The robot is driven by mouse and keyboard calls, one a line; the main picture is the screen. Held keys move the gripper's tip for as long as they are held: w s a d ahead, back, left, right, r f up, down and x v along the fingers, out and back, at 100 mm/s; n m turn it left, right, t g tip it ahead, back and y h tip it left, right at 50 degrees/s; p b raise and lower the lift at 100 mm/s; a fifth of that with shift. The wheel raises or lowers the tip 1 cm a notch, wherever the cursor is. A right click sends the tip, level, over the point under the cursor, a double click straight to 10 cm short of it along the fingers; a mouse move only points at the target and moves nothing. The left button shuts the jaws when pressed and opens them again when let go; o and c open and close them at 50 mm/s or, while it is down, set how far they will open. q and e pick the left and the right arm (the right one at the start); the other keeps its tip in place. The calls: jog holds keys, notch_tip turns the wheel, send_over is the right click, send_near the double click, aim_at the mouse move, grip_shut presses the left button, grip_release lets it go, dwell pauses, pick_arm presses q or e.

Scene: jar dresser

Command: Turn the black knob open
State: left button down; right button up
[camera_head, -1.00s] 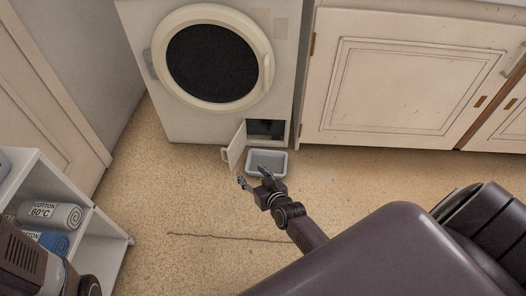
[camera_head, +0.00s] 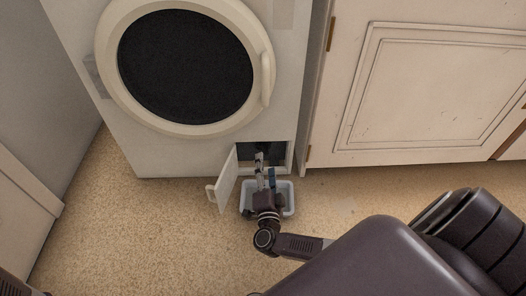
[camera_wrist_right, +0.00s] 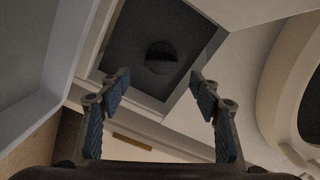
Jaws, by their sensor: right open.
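The black knob (camera_wrist_right: 161,58) shows in the right wrist view as a dark round shape inside the dark square recess (camera_wrist_right: 150,30) low on the washing machine. In the head view the recess opening (camera_head: 278,153) is partly covered by my gripper, and I cannot make out the knob there. My right gripper (camera_head: 265,162) is open and empty at the opening, pointing in. In the wrist view its two fingers (camera_wrist_right: 158,88) are spread on either side below the knob, apart from it. My left gripper is out of view.
The small white flap door (camera_head: 228,183) stands open left of the recess. A grey tray (camera_head: 289,197) lies on the floor below, partly under my right gripper. The washing machine (camera_head: 160,155) has a round door above. A cabinet (camera_head: 400,100) stands at right. Floor at left is clear.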

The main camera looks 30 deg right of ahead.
aim_at(265, 151)
jog(key=b+x, duration=0.3)
jog(key=x, duration=0.2)
jog(key=shift+w+f, duration=0.15)
jog(key=shift+w, duration=0.05)
jog(key=shift+x, duration=0.75)
